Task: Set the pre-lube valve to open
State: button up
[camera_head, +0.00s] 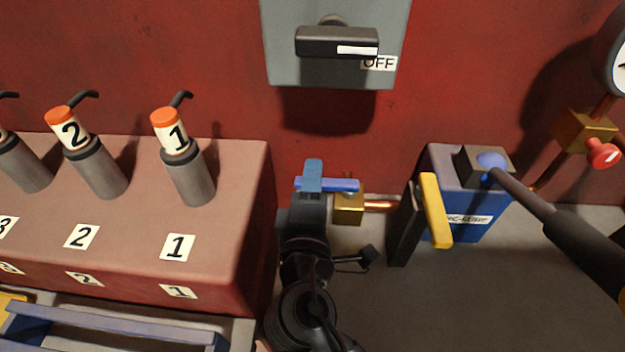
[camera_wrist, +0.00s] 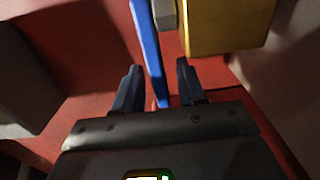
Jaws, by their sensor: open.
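The valve has a brass body (camera_head: 348,209) and a blue lever (camera_head: 342,185), which lies roughly level across the head view. A copper pipe (camera_head: 382,206) runs right from the body towards a blue box (camera_head: 475,200) with a partly hidden label ending in "LUBE". My gripper (camera_head: 313,180) is at the lever's left part. In the wrist view, my gripper (camera_wrist: 158,74) is open, and the blue lever (camera_wrist: 148,50) passes between its two fingers. The brass body (camera_wrist: 228,25) is just right of the lever there. I cannot tell whether a finger touches the lever.
A yellow lever (camera_head: 435,210) stands at the box's left, and a dark pole (camera_head: 545,205) reaches its top. A grey switch box (camera_head: 335,70) marked OFF hangs above. A red block (camera_head: 215,235) with numbered cylinders is left. Grey floor (camera_head: 420,300) is clear at lower right.

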grip_shut()
dwell(0.3)
dwell(0.3)
